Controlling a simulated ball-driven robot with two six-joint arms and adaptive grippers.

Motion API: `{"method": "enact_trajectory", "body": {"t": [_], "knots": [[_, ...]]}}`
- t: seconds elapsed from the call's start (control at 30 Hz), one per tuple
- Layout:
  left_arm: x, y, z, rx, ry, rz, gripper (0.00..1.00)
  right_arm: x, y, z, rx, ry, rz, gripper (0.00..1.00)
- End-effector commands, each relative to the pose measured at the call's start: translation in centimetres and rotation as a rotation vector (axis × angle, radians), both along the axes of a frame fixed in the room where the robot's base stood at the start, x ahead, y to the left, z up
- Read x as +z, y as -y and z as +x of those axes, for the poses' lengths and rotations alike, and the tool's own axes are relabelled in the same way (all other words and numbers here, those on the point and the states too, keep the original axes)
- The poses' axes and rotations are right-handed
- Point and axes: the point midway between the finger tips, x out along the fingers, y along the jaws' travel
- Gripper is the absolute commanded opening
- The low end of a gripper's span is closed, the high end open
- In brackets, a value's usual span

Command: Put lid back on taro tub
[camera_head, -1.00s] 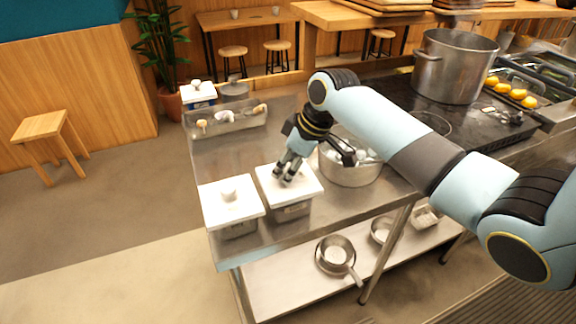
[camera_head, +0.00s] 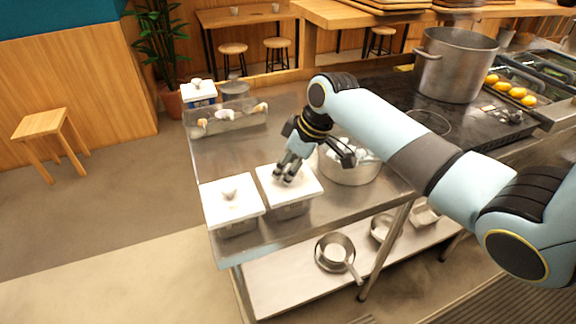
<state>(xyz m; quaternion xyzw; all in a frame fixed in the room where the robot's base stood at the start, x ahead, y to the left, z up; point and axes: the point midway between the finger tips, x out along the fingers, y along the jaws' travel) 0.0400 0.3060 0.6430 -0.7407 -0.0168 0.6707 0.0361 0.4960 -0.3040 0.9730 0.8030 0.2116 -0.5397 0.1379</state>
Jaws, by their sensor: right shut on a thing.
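Two tubs with white lids stand side by side at the front left of the steel counter. My right gripper (camera_head: 286,174) is over the right-hand tub (camera_head: 291,211), its fingers down at the lid's middle, shut on the knob, which they hide. This white lid (camera_head: 306,190) lies flat on the tub's top, as far as I can see. The left-hand tub (camera_head: 238,229) has a white lid (camera_head: 232,204) with a knob in plain view. No label shows which tub holds taro. My left gripper is not in view.
A large pot (camera_head: 455,66) stands on the stove. The counter's middle left is clear.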

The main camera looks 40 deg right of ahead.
Motion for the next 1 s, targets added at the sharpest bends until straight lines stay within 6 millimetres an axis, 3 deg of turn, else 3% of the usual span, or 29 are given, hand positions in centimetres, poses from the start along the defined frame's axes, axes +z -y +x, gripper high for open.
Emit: {"method": "enact_trajectory", "body": {"t": [0.2, 0.23, 0.4, 0.6, 0.83, 1.0], "knots": [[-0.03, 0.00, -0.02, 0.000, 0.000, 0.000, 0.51, -0.02, -0.01, 0.00, 0.000, 0.000, 0.000, 0.00], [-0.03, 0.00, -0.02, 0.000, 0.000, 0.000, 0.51, -0.02, -0.01, 0.00, 0.000, 0.000, 0.000, 0.30], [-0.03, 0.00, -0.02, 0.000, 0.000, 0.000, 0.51, -0.02, -0.01, 0.00, 0.000, 0.000, 0.000, 0.53], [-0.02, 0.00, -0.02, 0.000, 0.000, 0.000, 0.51, -0.02, -0.01, -0.01, 0.000, 0.000, 0.000, 0.55], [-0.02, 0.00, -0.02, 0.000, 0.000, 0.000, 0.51, -0.04, -0.01, -0.02, 0.000, -0.001, 0.000, 0.84], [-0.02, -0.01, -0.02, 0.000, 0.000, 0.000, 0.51, -0.04, -0.01, -0.02, 0.000, -0.001, 0.000, 0.86]]}}
